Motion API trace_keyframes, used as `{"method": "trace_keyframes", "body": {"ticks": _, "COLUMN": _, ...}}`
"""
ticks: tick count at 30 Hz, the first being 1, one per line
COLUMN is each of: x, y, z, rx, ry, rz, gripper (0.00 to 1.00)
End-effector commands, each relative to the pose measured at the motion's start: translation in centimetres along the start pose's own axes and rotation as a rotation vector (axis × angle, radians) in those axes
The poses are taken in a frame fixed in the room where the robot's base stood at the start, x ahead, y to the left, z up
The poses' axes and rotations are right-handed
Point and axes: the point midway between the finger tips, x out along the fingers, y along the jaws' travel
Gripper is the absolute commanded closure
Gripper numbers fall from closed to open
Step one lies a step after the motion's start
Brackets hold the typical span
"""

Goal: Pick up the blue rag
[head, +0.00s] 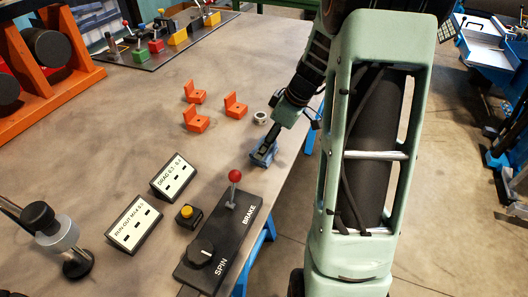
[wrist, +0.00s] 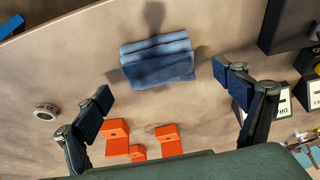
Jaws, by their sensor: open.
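The blue rag (wrist: 158,62) lies folded on the grey-brown bench top (head: 150,100), near its right edge in the head view. My gripper (wrist: 162,84) is open and empty above the bench. In the wrist view the rag is ahead of the fingertips and between their lines, with clear space on both sides. In the head view the rag (head: 259,158) is partly hidden by my gripper, and the height gap cannot be told.
A metal ring (head: 260,117) and several orange brackets (head: 236,106) stand near the rag. A black control panel (head: 219,246) with a red-knobbed lever (head: 234,177) is in front. Two label blocks (head: 173,177) and a yellow button (head: 187,213) stand left of it.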

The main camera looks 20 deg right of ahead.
Motion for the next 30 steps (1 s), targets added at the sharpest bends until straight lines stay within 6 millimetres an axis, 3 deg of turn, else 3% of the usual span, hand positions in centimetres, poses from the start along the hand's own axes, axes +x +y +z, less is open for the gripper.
{"method": "trace_keyframes", "body": {"ticks": 7, "x": 3.8, "y": -0.1, "z": 0.2, "rx": -0.001, "ry": -0.002, "rz": -0.004, "gripper": 0.1}}
{"method": "trace_keyframes", "body": {"ticks": 17, "x": 4.6, "y": 0.0, "z": 0.2, "rx": 0.0, "ry": -0.001, "rz": 0.0, "gripper": 0.1}}
{"method": "trace_keyframes", "body": {"ticks": 30, "x": 4.6, "y": 0.0, "z": 0.2, "rx": 0.0, "ry": -0.001, "rz": 0.0, "gripper": 0.56}}
